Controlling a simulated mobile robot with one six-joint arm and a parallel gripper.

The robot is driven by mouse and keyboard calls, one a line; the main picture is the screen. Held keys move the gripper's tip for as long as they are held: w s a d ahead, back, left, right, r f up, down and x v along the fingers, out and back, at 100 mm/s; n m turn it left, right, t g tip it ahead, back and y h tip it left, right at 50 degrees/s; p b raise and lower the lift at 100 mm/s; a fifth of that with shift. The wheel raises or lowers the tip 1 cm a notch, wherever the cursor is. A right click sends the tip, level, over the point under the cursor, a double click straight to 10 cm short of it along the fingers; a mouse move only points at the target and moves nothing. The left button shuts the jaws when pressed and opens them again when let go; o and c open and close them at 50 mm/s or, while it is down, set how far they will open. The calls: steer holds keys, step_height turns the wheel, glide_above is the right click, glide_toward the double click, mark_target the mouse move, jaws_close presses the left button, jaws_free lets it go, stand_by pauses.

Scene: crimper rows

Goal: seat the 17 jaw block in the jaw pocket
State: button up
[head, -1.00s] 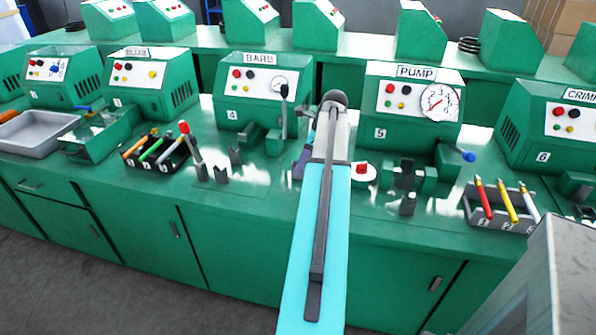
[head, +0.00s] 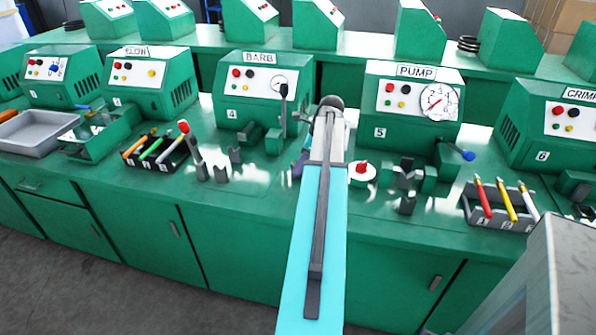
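My arm reaches forward over the bench between the BARB machine (head: 250,97) and the PUMP machine (head: 400,115). Its far end covers my gripper, so I cannot see the fingers or anything in them. Small grey blocks stand on the bench by the BARB machine: one at the left (head: 201,172), one beside it (head: 221,173), one further back (head: 235,155). Another grey block (head: 407,205) stands in front of the PUMP machine, near its dark jaw-like fixture (head: 405,176). No number 17 is readable on any block, and I cannot identify the jaw pocket.
A red button on a white round base (head: 362,172) is right of my arm. Racks of coloured handles stand left (head: 172,165) and right (head: 478,213). A grey tray (head: 35,131) is far left. The CRIMP machine (head: 555,130) stands right. Bare bench (head: 260,170) shows left of my arm.

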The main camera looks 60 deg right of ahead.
jaws_close()
steer(key=shift+r, duration=0.2)
steer(key=shift+r, duration=1.15)
steer(key=s+a+r+b, duration=0.2)
steer(key=s+a, duration=0.7)
steer(key=s, duration=0.4)
steer(key=shift+a+r, duration=0.15)
steer(key=shift+r, duration=0.05)
steer(key=shift+w, duration=0.1)
